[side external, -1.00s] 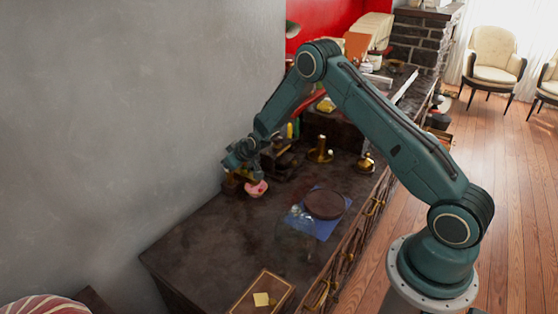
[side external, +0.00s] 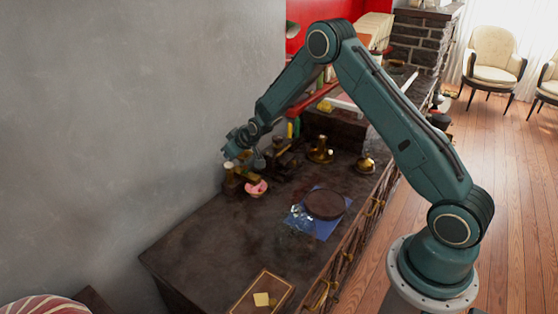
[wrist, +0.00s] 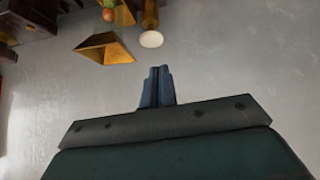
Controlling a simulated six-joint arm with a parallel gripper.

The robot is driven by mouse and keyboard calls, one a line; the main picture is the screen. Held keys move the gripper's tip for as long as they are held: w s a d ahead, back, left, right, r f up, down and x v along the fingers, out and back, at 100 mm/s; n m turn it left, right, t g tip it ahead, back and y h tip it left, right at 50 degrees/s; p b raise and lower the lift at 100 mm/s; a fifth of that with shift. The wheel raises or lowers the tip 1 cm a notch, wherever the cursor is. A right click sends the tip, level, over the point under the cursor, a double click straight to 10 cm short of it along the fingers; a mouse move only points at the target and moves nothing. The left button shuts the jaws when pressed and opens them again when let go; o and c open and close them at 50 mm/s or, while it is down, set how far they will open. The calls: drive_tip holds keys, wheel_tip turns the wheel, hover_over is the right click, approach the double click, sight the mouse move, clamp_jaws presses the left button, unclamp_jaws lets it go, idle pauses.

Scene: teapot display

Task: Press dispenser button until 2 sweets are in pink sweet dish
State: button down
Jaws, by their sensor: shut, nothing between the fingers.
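The pink sweet dish (side external: 256,189) sits on the dark counter near the wall in the side view; its contents are too small to make out. A brass dispenser (side external: 231,182) stands just left of it, partly under my gripper (side external: 233,151). In the wrist view, a brass chute-like part (wrist: 105,48) and a brass post with a pale round end (wrist: 151,39) show at the top; I cannot tell if that end is the button. My gripper's fingers (wrist: 156,87) are together and empty, apart from these parts. The dish does not show in the wrist view.
The grey wall (side external: 150,120) rises close behind the dispenser. Brass pieces (side external: 320,150) stand to the right of the dish. A dark round board (side external: 324,204) and glassware (side external: 299,217) lie on a blue cloth (side external: 327,228).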

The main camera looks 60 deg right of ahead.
drive_tip(key=v, duration=0.8)
drive_tip(key=shift+r, duration=0.25)
idle(1.0)
drive_tip(key=shift+s+d+r+m+y, duration=0.15)
drive_tip(key=shift+d+r+m+y, duration=0.15)
drive_tip(key=shift+d, duration=0.3)
drive_tip(key=shift+s+d+r+m+y, duration=0.15)
drive_tip(key=shift+d+y, duration=0.2)
drive_tip(key=shift+d, duration=0.25)
drive_tip(key=shift+s+d+r+m+y, duration=0.15)
drive_tip(key=shift+d+r+y, duration=0.15)
drive_tip(key=shift+d, duration=0.3)
drive_tip(key=shift+w+f, duration=0.1)
hover_over(226, 163)
drive_tip(key=s, duration=0.3)
wheel_tip(226, 163, down, 7)
drive_tip(key=shift+d+f, duration=0.15)
drive_tip(key=shift+f, duration=0.8)
drive_tip(key=shift+d+f, duration=0.1)
drive_tip(key=shift+f, duration=0.85)
